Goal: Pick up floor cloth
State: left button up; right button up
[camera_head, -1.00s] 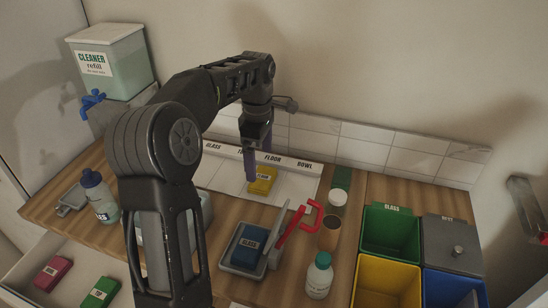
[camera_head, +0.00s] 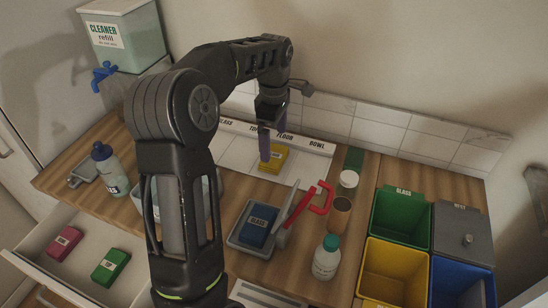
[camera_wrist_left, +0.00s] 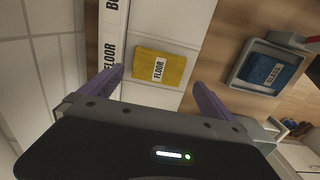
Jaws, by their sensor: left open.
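The yellow floor cloth (camera_head: 274,158), labelled FLOOR, lies flat on a white tiled panel under the FLOOR name on the label strip. It also shows in the left wrist view (camera_wrist_left: 173,68). My left gripper (camera_head: 270,146) hangs just above the cloth, its purple fingers pointing down. In the left wrist view my gripper (camera_wrist_left: 158,88) has its fingers wide apart with the cloth beyond and between them, not held. My right gripper is not in view.
A blue GLASS cloth (camera_head: 258,225) lies in a grey tray beside a red-handled tool (camera_head: 318,199). A white bottle (camera_head: 326,258) and coloured bins (camera_head: 400,222) stand at right. An open drawer (camera_head: 40,250) holds red and green cloths. A label strip (camera_head: 300,140) runs behind the cloth.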

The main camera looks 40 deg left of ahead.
aim_at(274, 155)
pick_arm(q)
jog(key=shift+w+f+p, duration=0.1)
jog(key=shift+f+p, duration=0.35)
jog(key=shift+f, duration=2.15)
jog(key=shift+c, duration=0.2)
jog(key=c, duration=1)
jog(key=shift+c, duration=0.2)
jog(key=shift+r, duration=0.1)
notch_tip(274, 155, up, 10)
jog(key=shift+b, duration=0.3)
